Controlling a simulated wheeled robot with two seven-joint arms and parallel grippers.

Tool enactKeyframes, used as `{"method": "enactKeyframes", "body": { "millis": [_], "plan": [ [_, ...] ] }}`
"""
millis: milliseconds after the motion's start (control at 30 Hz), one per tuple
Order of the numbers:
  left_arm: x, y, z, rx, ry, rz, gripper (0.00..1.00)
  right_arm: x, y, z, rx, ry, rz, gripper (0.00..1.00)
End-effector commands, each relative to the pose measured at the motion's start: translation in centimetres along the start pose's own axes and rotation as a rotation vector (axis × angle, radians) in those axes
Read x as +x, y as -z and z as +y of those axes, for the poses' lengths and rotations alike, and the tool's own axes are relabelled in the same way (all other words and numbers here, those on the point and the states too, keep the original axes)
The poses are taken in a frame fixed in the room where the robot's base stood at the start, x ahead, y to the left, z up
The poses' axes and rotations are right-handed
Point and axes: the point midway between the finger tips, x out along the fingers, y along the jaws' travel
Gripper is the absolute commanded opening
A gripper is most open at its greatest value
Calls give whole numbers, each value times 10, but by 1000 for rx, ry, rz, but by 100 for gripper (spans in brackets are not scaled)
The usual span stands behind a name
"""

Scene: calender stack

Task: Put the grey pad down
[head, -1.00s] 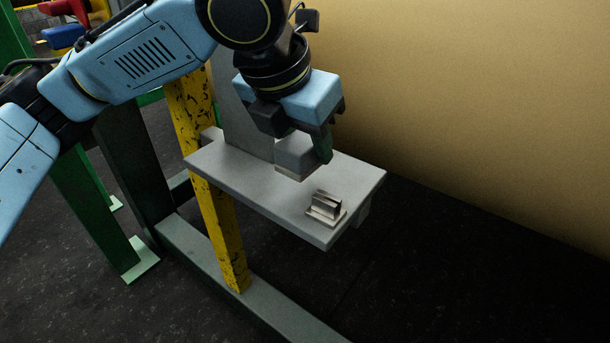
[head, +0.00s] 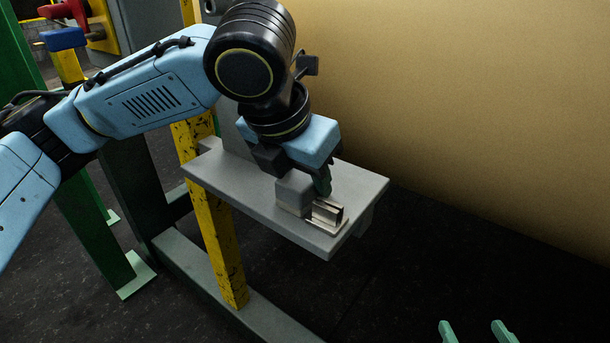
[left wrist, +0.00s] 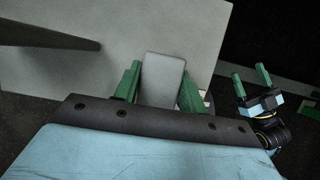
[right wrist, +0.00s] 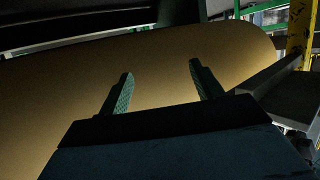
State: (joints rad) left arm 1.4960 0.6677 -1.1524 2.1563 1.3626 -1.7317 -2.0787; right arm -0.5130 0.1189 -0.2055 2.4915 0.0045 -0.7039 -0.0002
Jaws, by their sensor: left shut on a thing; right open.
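The grey pad (head: 294,190) is a small pale block in my left gripper (head: 310,181), over the front part of a grey shelf plate (head: 240,197). In the left wrist view the pad (left wrist: 163,80) sits between the two green fingers (left wrist: 158,88). The pad is close to the plate and beside a shiny metal bracket (head: 327,214); I cannot tell whether its underside touches the plate. My right gripper (head: 473,330) is open and empty at the lower right, and it also shows in the right wrist view (right wrist: 161,86).
A large tan roll (head: 460,110) fills the right and back. A yellow post (head: 217,235) stands under the plate, with green frame parts (head: 95,215) at the left. A dark rod or post crosses the left wrist view (left wrist: 50,38). Dark floor lies open at the lower right.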

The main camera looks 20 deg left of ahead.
Motion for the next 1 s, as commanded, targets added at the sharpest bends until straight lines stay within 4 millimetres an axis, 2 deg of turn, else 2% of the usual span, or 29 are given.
{"method": "enactKeyframes", "body": {
  "millis": [300, 333, 467, 900, 1000],
  "plan": [
    [2, 1, 0, 0, 0, -1, 22, -1, -5, 1, 0, -3, -32, 65],
    [2, 1, 0, 0, 0, -1, 45, -1, -6, 1, 0, -3, -34, 65],
    [2, 1, 0, 0, 0, -1, 62, -1, -6, 1, 0, -3, -33, 65],
    [-3, 0, 0, 0, 1, 0, 62, 0, -1, 1, 0, -2, -11, 65],
    [-11, -1, 0, 0, 1, -1, 62, -4, -15, 4, 0, -9, -98, 65]
  ]
}}
